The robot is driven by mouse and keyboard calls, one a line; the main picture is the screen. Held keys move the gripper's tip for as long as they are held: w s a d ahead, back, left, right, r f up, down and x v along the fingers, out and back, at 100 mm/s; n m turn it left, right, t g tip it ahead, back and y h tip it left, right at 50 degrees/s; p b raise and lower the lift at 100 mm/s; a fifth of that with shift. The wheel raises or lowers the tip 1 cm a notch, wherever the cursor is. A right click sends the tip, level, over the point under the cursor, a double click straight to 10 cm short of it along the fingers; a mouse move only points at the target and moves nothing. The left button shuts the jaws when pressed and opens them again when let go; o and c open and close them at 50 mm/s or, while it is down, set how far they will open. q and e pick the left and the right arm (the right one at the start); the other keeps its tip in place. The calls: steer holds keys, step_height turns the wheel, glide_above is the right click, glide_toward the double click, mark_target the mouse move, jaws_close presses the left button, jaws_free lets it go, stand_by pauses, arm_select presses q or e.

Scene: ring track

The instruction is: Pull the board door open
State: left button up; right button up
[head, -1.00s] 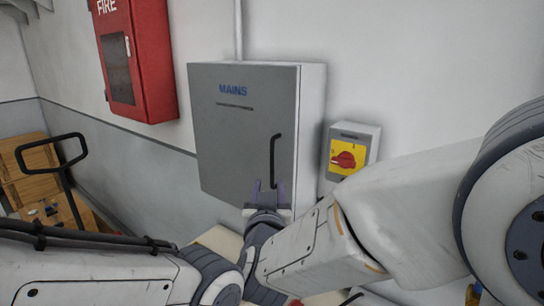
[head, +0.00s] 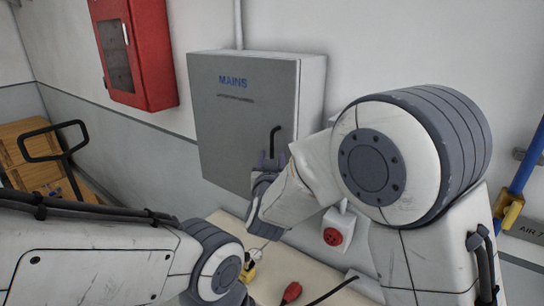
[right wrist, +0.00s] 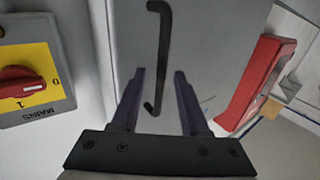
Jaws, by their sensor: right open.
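The board door (head: 228,115) is the grey front of a wall cabinet marked MAINS. It looks shut. Its black bar handle (head: 274,138) is upright near the door's right edge, its lower part hidden by my right gripper in the head view. My right gripper (head: 271,157) is open at the handle's lower part. In the right wrist view, the handle (right wrist: 163,40) runs down between the two fingers (right wrist: 159,75) of the gripper; I cannot tell whether they touch it. My left arm shows at lower left, its gripper out of sight.
A red fire box (head: 134,50) hangs left of the cabinet. A yellow switch box with a red knob (right wrist: 22,85) sits beside the cabinet. Below are a pale worktop (head: 228,222) and a red socket (head: 333,237). A pallet truck handle (head: 48,143) stands at left.

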jaws_close()
stand_by(1.4)
